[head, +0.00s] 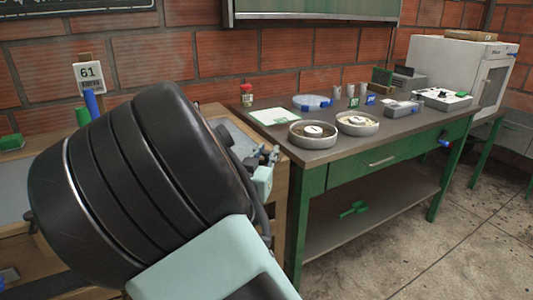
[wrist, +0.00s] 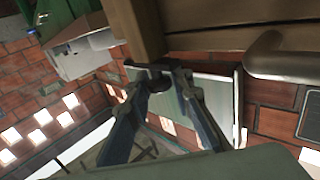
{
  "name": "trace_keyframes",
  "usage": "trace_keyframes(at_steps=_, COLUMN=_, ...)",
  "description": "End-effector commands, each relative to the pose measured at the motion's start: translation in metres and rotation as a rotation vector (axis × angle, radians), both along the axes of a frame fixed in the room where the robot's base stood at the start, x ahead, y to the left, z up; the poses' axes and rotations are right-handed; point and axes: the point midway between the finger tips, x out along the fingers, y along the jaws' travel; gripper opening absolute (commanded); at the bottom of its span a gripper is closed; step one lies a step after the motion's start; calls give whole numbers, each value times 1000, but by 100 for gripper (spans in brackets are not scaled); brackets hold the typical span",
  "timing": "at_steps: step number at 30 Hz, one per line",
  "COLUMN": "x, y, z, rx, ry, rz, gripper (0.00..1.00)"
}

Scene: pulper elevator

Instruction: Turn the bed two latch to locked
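My gripper (wrist: 160,82) shows in the wrist view with its two dark fingers apart and a pale panel visible between them. A small dark piece lies close to the fingertips; I cannot tell whether it is part of a finger or a separate thing. In the head view my gripper (head: 264,168) is partly hidden behind my large black arm link, beside the wooden bench at the left. I cannot pick out the bed two latch for certain in either view. A wooden post (wrist: 134,25) and a wooden beam (wrist: 220,32) are close beyond the fingers.
A green workbench (head: 370,165) on the right holds two round dishes (head: 313,133), a box with a dial and cups. A white cabinet (head: 455,65) is at the back right. The floor at right is clear.

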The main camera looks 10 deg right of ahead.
Motion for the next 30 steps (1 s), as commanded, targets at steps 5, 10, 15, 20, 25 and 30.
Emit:
trace_keyframes(at_steps=5, x=0, y=0, z=0, rx=0, ry=0, rz=0, gripper=0)
trace_keyframes(at_steps=10, x=0, y=0, z=-1, rx=0, ry=0, rz=2, gripper=0)
trace_keyframes(at_steps=15, x=0, y=-1, z=-1, rx=1, ry=0, rz=27, gripper=0)
trace_keyframes(at_steps=20, x=-1, y=-1, z=-3, rx=3, ry=1, rz=83, gripper=0)
trace_keyframes(at_steps=25, x=-1, y=-3, z=-4, rx=5, ry=-1, rz=172, gripper=0)
trace_keyframes(at_steps=30, x=-1, y=-3, z=-4, rx=4, ry=-3, rz=273, gripper=0)
